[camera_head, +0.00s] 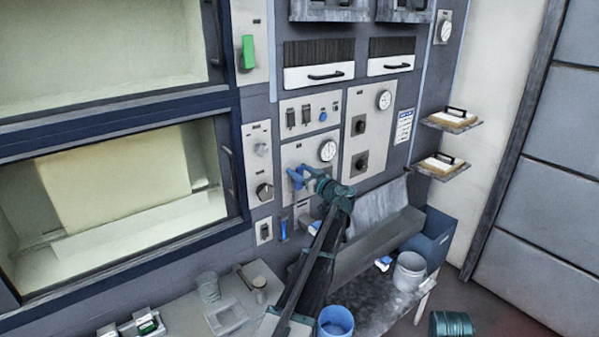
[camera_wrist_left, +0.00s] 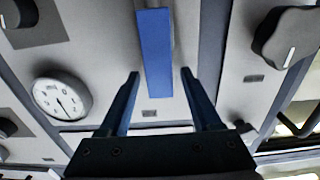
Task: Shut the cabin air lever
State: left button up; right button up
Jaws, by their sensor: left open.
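The lever (camera_wrist_left: 155,50) shows in the left wrist view as a flat blue bar on a light grey panel. My left gripper (camera_wrist_left: 160,74) is open, with one dark blue finger on each side of the lever's near end. A gap shows on both sides, so I see no contact. In the head view my left gripper (camera_head: 298,173) is in front of the panel with the round gauge (camera_head: 328,150), and it largely hides the lever there. I cannot tell the lever's angle. My right gripper is not in view.
A dark knob (camera_head: 264,192) is left of my gripper, and another knob (camera_head: 361,162) is to its right. A small blue handle (camera_head: 283,230) is below. A bench (camera_head: 180,313), a blue bucket (camera_head: 335,322) and a white bucket (camera_head: 409,271) stand lower down.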

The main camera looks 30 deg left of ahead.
pick_arm(q)
jog(key=shift+c, duration=0.2)
grip_shut()
dwell(1.2)
